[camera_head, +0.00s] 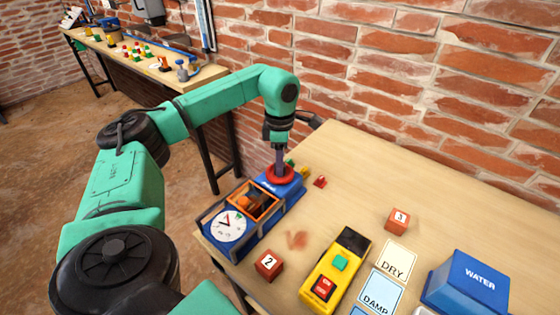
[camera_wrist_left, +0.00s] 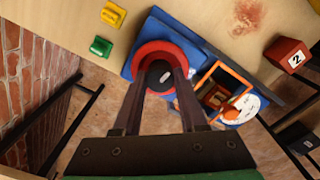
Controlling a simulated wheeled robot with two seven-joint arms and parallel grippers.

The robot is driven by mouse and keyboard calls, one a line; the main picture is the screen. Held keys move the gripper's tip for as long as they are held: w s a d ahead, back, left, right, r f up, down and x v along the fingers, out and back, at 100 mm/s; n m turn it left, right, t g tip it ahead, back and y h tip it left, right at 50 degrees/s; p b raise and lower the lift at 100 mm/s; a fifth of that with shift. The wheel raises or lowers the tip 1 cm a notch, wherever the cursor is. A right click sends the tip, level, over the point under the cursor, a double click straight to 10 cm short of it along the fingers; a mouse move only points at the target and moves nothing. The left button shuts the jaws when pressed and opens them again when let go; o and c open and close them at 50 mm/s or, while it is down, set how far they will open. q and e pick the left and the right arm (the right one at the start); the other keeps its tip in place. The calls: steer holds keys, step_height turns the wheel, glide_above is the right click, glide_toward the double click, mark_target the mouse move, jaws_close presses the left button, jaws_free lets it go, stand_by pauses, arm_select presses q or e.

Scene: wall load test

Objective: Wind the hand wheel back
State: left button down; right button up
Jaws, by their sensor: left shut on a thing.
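The red hand wheel (camera_head: 280,182) sits on the far end of a blue machine (camera_head: 262,222) near the table's left edge. In the left wrist view the wheel (camera_wrist_left: 150,47) is a red ring around a dark centre with a white mark. My left gripper (camera_head: 280,163) points down at the wheel and is shut on it. In the left wrist view its two fingers (camera_wrist_left: 160,83) reach into the ring; their exact contact is hard to see. The machine carries an orange-framed opening (camera_head: 252,201) and a white dial with a red needle (camera_head: 229,226). My right gripper is out of view.
A red block marked 2 (camera_head: 268,264) and a yellow button box (camera_head: 337,270) stand near the machine. A red block marked 3 (camera_head: 398,219), DRY and DAMP cards and a blue WATER box (camera_head: 470,281) lie right. A brick wall bounds the back.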

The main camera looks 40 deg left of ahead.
arm_select(q)
steer(key=n+p, duration=0.1)
steer(key=n, duration=0.3)
steer(key=shift+r+n+p, duration=0.1)
steer(key=shift+n+p, duration=0.2)
steer(key=shift+n, duration=0.1)
steer(key=n+p, duration=0.1)
steer(key=n, duration=0.4)
steer(key=n+p, duration=0.1)
steer(key=n, duration=0.4)
steer(key=shift+n+p, duration=0.35)
steer(key=shift+n, duration=0.05)
steer(key=n, duration=0.4)
steer(key=shift+p, duration=0.35)
steer(key=shift+n, duration=0.4)
steer(key=shift+c, duration=2.2)
jaws_free()
